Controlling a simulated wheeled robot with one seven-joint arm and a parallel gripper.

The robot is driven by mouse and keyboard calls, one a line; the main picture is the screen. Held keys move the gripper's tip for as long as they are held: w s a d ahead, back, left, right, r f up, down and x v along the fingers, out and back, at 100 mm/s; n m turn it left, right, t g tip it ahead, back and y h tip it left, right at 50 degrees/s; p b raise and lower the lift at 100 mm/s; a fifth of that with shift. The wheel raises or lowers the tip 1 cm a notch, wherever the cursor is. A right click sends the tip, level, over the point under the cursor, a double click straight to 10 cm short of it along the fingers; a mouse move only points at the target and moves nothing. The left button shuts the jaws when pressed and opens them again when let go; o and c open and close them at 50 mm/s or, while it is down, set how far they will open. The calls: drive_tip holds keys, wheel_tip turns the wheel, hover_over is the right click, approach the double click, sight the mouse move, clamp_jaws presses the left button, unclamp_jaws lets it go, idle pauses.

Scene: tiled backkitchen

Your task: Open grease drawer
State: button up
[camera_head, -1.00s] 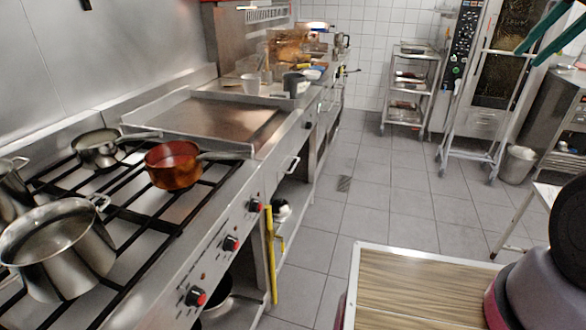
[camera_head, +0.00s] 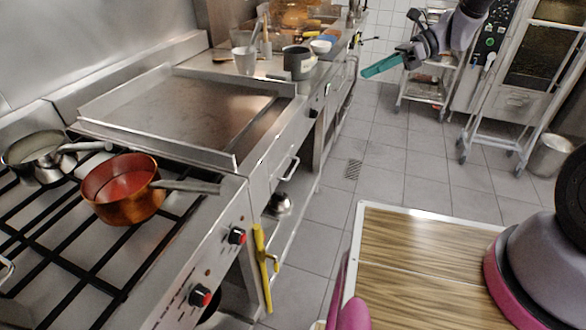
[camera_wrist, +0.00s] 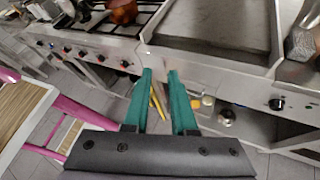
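The grease drawer (camera_head: 265,184) is in the front of the griddle unit, below the flat griddle plate (camera_head: 190,110). Its bar handle (camera_head: 287,170) shows on the front, and the drawer looks closed. My gripper (camera_head: 366,72), with teal fingers, is in the air over the aisle, right of the griddle and apart from it. In the wrist view my gripper (camera_wrist: 160,71) is open, with a narrow empty gap between the fingers. The fingers point towards the griddle front and cover part of it, so I cannot make out the handle there.
A stove with red knobs (camera_head: 237,236) and a copper pan (camera_head: 125,188) adjoins the griddle. A yellow gas pipe (camera_head: 262,268) runs down between them. A metal pot (camera_head: 279,204) sits on the shelf below. The tiled floor (camera_head: 330,205) beside the units is clear.

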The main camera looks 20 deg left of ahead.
drive_tip(key=w+a+f+m+y, duration=0.2)
drive_tip(key=a+f+m+y, duration=0.3)
drive_tip(key=f, duration=0.7)
drive_tip(key=m+t+y, duration=0.4)
drive_tip(key=m+t, duration=0.3)
drive_tip(key=m, duration=0.9)
approach(293, 169)
drive_tip(key=x, duration=0.9)
drive_tip(key=shift+a+f, duration=0.15)
drive_tip(key=shift+a, duration=0.3)
clamp_jaws()
